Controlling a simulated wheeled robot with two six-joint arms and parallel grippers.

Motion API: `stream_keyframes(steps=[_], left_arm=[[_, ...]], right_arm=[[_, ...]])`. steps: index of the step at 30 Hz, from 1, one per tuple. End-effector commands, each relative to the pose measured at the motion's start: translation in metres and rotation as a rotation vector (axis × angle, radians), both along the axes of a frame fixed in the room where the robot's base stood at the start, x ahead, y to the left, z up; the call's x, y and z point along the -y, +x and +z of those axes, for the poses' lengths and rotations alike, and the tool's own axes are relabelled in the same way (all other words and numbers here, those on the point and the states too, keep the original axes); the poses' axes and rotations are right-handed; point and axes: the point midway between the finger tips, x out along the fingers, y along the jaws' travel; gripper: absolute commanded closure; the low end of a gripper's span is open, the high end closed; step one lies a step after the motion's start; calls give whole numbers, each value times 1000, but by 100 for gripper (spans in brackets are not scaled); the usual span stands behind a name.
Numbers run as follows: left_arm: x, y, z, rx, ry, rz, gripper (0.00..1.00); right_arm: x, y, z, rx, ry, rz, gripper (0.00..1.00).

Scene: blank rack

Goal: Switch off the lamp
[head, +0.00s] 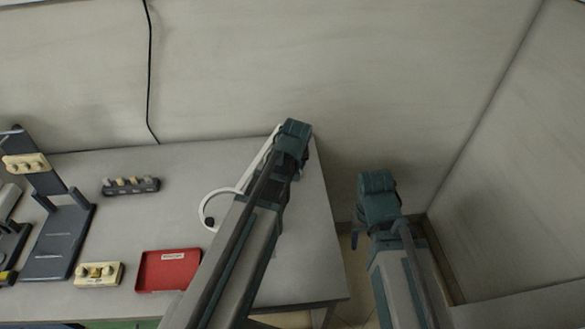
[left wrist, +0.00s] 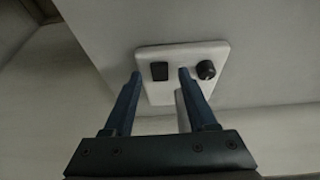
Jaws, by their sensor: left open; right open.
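In the left wrist view a white plate-like lamp base (left wrist: 215,52) carries a black square switch (left wrist: 159,71) and a round black knob (left wrist: 205,69). A white post shows below the plate, partly behind a finger. My left gripper (left wrist: 160,74) is open and empty, its blue fingertips on either side of the switch; I cannot tell whether they touch the plate. In the head view a white lamp (head: 214,194) with a curved part shows beside my left arm, which hides much of it. My right gripper (head: 355,239) is off the table's right side, mostly hidden by its wrist.
A red tray (head: 147,280), a cream block with knobs (head: 98,283), a dark strip with knobs (head: 118,189) and a dark stand (head: 50,255) are on the grey table (head: 165,220). A black cable (head: 149,70) hangs on the wall behind. A wall stands at the right.

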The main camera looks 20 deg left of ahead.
Motion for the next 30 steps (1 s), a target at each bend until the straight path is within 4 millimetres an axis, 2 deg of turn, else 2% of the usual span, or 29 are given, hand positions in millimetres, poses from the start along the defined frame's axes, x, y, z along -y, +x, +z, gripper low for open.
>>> stream_keyframes(steps=[3, 12, 13, 19, 24, 30], left_arm=[[0, 0, 1, 0, 0, 0, 43], [0, 0, 1, 0, 0, 0, 96], [0, 0, 1, 0, 0, 0, 100], [0, 0, 1, -4, -2, 1, 100], [-2, 6, 3, -84, -34, 3, 100], [-2, 3, 1, -112, -47, 0, 100]], right_arm=[[0, 0, 1, 0, 0, 0, 41], [0, 0, 1, 0, 0, 0, 41], [0, 0, 1, 0, 0, 0, 41], [0, 0, 1, 0, 0, 0, 41], [0, 0, 10, 0, 0, 0, 41], [0, 0, 10, 0, 0, 0, 41]])
